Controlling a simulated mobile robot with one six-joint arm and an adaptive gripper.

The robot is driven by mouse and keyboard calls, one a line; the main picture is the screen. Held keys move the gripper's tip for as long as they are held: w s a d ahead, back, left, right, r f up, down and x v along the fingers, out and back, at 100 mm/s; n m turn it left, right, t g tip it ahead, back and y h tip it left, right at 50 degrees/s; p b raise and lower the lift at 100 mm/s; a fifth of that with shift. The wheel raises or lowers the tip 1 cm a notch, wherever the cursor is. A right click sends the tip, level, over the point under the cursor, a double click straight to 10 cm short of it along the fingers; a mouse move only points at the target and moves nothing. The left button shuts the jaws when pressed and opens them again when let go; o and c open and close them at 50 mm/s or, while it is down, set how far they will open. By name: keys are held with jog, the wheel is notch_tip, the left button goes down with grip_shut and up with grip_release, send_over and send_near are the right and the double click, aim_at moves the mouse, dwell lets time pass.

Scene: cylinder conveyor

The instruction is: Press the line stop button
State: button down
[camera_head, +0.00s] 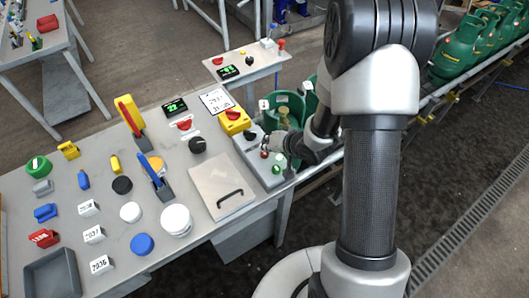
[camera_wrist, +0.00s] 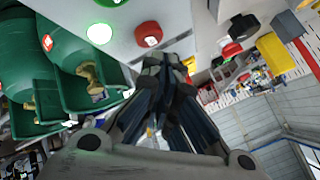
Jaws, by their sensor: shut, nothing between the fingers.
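A grey control box (camera_head: 257,160) at the right end of the table carries a red button (camera_head: 264,154), a green button (camera_head: 277,169) and a black knob (camera_head: 250,134). The red button, likely the line stop, also shows in the wrist view (camera_wrist: 148,34). The green-rimmed button (camera_wrist: 100,33) is to its left there. My gripper (camera_head: 270,143) is shut and empty, low over the box beside the red button. In the wrist view my gripper's fingertips (camera_wrist: 167,64) appear just below the red button. I cannot tell whether they touch the box.
Green gas cylinders (camera_head: 290,108) stand right behind the box, and more (camera_head: 465,45) ride the conveyor. A yellow box with a red switch (camera_head: 234,121) is left of my gripper. A grey lid with a black handle (camera_head: 222,187) lies nearby. The table's left part is crowded.

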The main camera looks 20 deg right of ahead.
aim_at(267, 152)
jog(key=shift+f, duration=0.1)
jog(key=shift+f, duration=0.3)
jog(key=shift+f+b, duration=0.45)
jog(key=shift+f, duration=0.05)
dwell(0.6)
jog(key=shift+r, duration=0.1)
jog(key=shift+r+p, duration=0.8)
jog(key=shift+p, duration=0.1)
notch_tip(267, 152, up, 5)
jog(key=p, duration=0.5)
jog(key=shift+r, duration=0.1)
